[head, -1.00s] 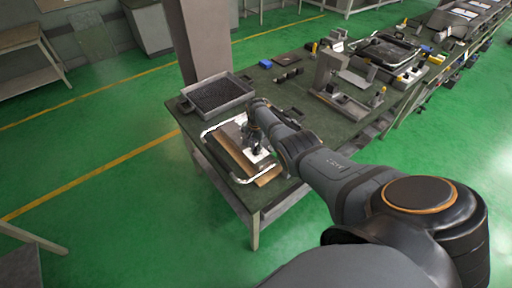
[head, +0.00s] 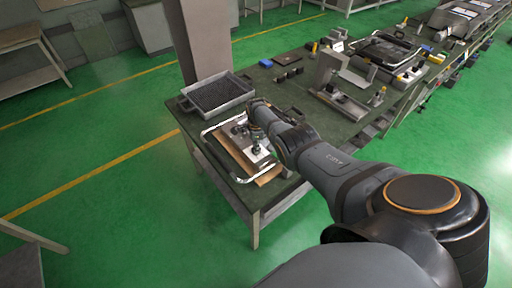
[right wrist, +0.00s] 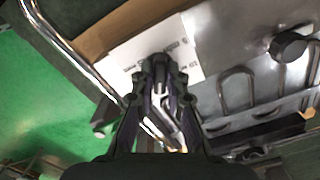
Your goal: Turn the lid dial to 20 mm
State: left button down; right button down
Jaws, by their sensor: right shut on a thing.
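A grey metal lid plate (head: 236,142) lies on the near left end of the green table, and it also shows in the right wrist view (right wrist: 225,60). A white card with printed marks (right wrist: 125,65) lies at its edge. My right gripper (right wrist: 160,68) is over this card with its fingertips together. It is shut on a small part that I take to be the lid dial, mostly hidden between the fingers. In the head view the right gripper (head: 257,144) shows small and dark above the plate. The dial's reading cannot be made out. My left gripper is not in view.
Another black knob (right wrist: 288,46) stands on the plate beside the gripper. A bent metal tube (head: 213,144) runs around the plate. A grey tray of dark granules (head: 216,94) stands behind it. Fixtures (head: 340,85) stand farther along the table.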

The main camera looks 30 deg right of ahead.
jog(key=m, duration=0.5)
jog(key=shift+m, duration=0.6)
jog(key=c, duration=1.4)
grip_release()
jog(key=shift+o, duration=0.2)
jog(key=shift+r, duration=0.1)
jog(key=shift+w+r, duration=0.15)
jog(key=shift+r, duration=0.15)
notch_tip(320, 180, up, 11)
